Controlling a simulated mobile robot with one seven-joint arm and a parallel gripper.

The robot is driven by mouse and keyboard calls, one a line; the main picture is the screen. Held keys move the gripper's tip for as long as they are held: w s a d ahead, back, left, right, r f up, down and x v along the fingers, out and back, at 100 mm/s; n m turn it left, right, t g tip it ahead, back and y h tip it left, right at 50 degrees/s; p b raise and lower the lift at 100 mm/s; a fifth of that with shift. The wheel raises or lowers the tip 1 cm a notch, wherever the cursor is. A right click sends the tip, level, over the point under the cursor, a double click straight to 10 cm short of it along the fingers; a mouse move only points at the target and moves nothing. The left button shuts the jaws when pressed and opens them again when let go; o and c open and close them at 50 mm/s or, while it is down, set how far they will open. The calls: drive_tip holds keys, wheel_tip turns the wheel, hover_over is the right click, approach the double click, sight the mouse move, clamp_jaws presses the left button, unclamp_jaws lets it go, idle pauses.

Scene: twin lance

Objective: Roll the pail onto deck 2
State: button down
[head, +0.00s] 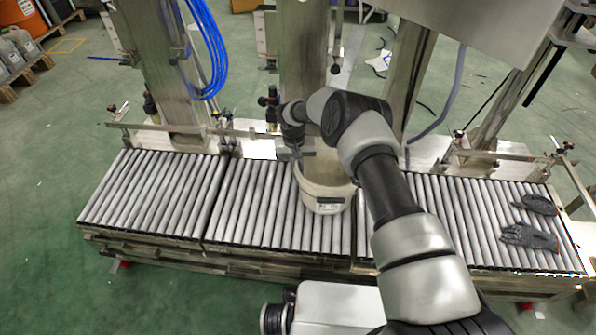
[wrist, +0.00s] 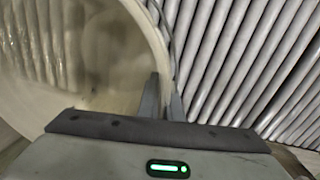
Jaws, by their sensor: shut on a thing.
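The pail (head: 328,190) is a pale, translucent tub with a small label on its front. It stands upright at the right end of the middle roller section (head: 262,205), close to the seam with the right section. My gripper (head: 297,153) is at the pail's upper left rim, shut on its wall. In the wrist view the two fingers (wrist: 163,98) pinch the pail's wall (wrist: 110,60), and its open inside shows on the left. I see no deck numbers. My arm hides part of the pail's right side and the rollers behind it.
The left roller section (head: 150,195) is clear. Two dark gloves (head: 528,237) lie at the right end of the right section (head: 465,225). Steel posts (head: 303,60) and side rails stand along the back edge. Blue hoses (head: 213,50) hang at the left post.

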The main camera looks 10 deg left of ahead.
drive_tip(key=c, duration=1.9)
unclamp_jaws()
drive_tip(key=shift+o, duration=0.2)
wheel_tip(320, 180, up, 17)
drive_tip(key=a+p, duration=0.1)
drive_tip(key=p, duration=0.3)
drive_tip(key=shift+a+r, duration=0.15)
drive_tip(key=shift+a, duration=0.05)
drive_tip(key=shift+s, duration=0.2)
